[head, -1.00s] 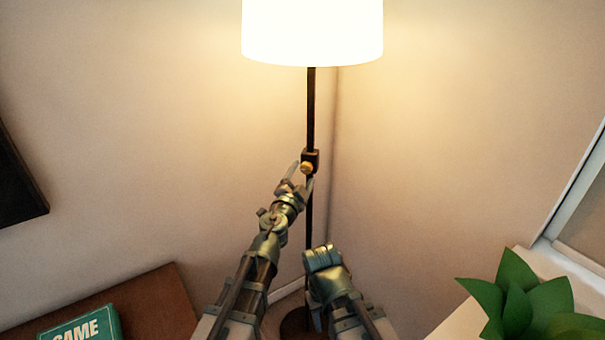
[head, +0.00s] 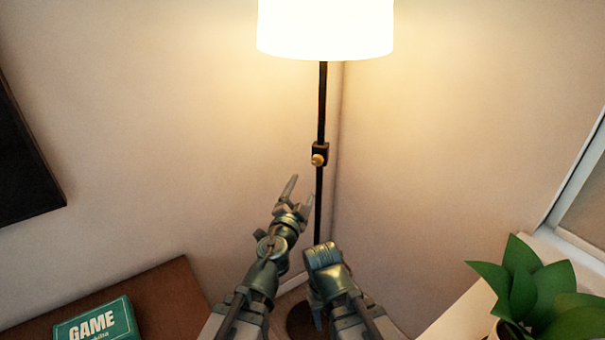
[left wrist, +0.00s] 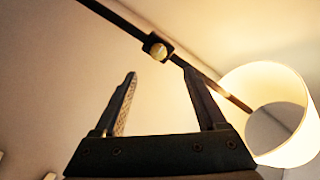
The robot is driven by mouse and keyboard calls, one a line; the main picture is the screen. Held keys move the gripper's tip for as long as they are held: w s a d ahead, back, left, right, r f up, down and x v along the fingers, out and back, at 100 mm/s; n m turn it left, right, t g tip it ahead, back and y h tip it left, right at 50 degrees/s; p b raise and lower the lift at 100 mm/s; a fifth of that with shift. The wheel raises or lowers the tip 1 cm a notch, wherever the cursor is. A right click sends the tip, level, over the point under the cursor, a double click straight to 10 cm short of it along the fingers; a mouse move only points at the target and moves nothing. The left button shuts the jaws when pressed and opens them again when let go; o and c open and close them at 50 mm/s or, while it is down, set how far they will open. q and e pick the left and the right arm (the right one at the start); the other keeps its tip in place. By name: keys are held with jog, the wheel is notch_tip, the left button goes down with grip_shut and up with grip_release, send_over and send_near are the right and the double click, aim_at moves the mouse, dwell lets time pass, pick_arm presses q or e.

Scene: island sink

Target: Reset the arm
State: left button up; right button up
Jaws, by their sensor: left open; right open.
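My left gripper (head: 299,190) is open and empty in the head view, below and left of the brass knob (head: 318,160) on the floor lamp's dark pole (head: 321,105). In the left wrist view its two fingers (left wrist: 160,78) stand apart, with the knob (left wrist: 158,50) beyond them and nothing between them. The lamp's white shade (head: 325,28) is lit, and it also shows in the left wrist view (left wrist: 262,85). My right gripper (head: 318,318) is lower, in front of the lamp base, partly hidden by its own arm; its fingers point down.
A brown table (head: 165,300) with a green game box (head: 95,322) stands at lower left. A potted plant (head: 530,290) sits on a white ledge (head: 455,315) at lower right. A dark frame (head: 25,160) hangs on the left wall. The walls meet behind the lamp.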

pick_arm(q)
jog(key=s+a+f+n+g+y+p, duration=0.4)
jog(key=a+f+n+g+y, duration=0.25)
jog(key=a+n+y, duration=0.35)
jog(key=s+d+f+g+h, duration=0.1)
jog(key=s+f+g, duration=0.2)
jog(key=s, duration=0.3)
jog(key=s+d+f+g+h+p, duration=0.1)
jog(key=s+d+f+g+h, duration=0.1)
jog(key=s, duration=0.4)
jog(key=s+d+f+g+h+p, duration=0.1)
jog(key=s+f+g, duration=0.2)
jog(key=s+g, duration=0.3)
jog(key=shift+s+d+f+m, duration=0.35)
jog(key=shift+d+f+m, duration=0.05)
